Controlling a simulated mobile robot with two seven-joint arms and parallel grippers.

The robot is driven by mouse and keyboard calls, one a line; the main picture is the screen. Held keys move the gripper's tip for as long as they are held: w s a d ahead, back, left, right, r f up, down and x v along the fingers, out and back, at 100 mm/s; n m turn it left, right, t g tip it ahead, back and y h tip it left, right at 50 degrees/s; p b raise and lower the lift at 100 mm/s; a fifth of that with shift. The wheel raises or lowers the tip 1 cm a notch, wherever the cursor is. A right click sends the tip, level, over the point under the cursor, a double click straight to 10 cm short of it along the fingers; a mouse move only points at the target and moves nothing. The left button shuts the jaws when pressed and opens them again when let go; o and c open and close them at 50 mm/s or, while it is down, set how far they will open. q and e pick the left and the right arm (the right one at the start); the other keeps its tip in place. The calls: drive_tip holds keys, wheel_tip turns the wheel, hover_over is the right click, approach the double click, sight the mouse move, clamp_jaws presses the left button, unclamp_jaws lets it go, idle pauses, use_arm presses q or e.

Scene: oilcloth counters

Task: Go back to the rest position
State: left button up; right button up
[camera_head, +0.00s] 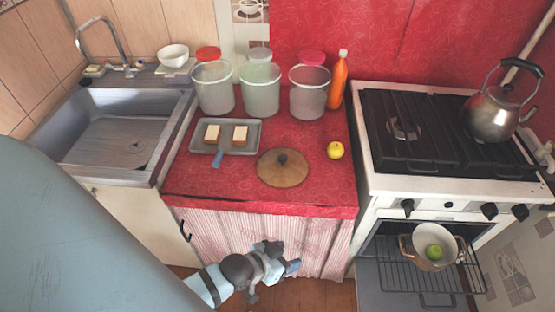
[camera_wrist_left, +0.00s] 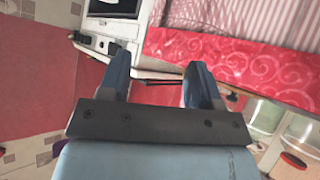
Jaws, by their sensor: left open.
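My left gripper (camera_head: 274,283) is low in the head view, in front of the counter's striped curtain (camera_head: 285,240) and below the counter's edge. Its two blue fingers are apart with nothing between them. In the left wrist view the open fingers (camera_wrist_left: 160,72) also show empty, with the red counter cloth (camera_wrist_left: 230,58) beyond them. My left arm comes in from the left, and a large pale-blue part of me covers the lower left of the head view. My right gripper is in neither view.
The red counter (camera_head: 320,183) holds a tray (camera_head: 250,144) with two pale-topped pieces, a round wooden lid (camera_head: 282,168), a yellow fruit (camera_head: 335,150), several tubs and an orange bottle (camera_head: 338,82). The sink (camera_head: 115,140) is left. The stove (camera_head: 450,187) is right, its oven open with a pot (camera_head: 408,250) on the rack.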

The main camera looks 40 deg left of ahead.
use_arm(q)
drive_tip(key=s, duration=0.2)
drive_tip(key=shift+s+a+m+t, duration=0.25)
drive_tip(key=shift+s+m+t, duration=0.05)
drive_tip(key=shift+s, duration=0.05)
